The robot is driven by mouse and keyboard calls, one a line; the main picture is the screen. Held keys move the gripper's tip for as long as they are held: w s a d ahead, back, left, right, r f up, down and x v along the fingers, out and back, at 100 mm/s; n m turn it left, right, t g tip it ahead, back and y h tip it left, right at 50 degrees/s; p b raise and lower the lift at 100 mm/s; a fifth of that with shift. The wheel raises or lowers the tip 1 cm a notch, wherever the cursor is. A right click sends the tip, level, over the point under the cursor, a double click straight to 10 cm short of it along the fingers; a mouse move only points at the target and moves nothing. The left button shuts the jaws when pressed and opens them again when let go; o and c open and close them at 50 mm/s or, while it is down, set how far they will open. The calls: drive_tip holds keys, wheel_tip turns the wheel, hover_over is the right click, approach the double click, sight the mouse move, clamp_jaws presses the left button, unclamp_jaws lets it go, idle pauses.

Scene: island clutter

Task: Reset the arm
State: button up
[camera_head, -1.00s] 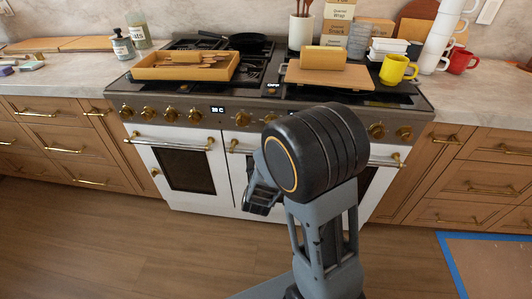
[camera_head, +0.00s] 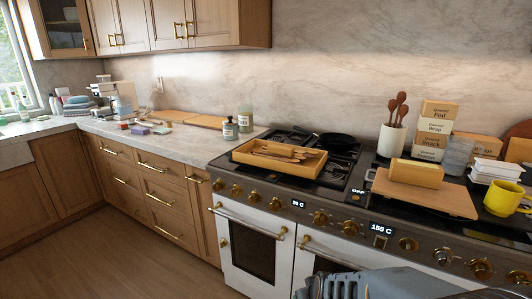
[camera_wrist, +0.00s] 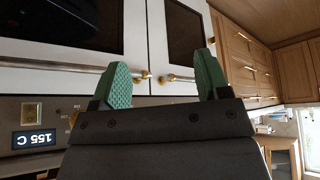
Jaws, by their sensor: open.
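My gripper (camera_wrist: 164,82) shows in the wrist view with its two green-padded fingers spread apart and nothing held between them. It is in front of the white oven doors (camera_wrist: 78,62), which appear upside down there. In the head view only a grey part of my arm (camera_head: 390,284) shows at the bottom edge, in front of the stove (camera_head: 262,213). My fingertips cannot be made out in the head view.
A marble counter (camera_head: 110,130) with small items runs left. The floor (camera_head: 130,265) at lower left is clear.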

drive_tip(key=s+d+r+m+p, duration=0.1)
drive_tip(key=s+r+p, duration=0.2)
drive_tip(key=r, duration=0.5)
drive_tip(key=s+d+r+g+p, duration=0.1)
drive_tip(key=s+r+p, duration=0.2)
drive_tip(key=r, duration=0.5)
drive_tip(key=s+d+r+m+g+h+p, duration=0.1)
drive_tip(key=s+r+p, duration=0.3)
drive_tip(key=r, duration=0.5)
drive_tip(key=shift+d+m+p, duration=0.3)
drive_tip(key=shift+d+p, duration=0.25)
drive_tip(key=shift+p, duration=0.15)
drive_tip(key=shift+r, duration=0.1)
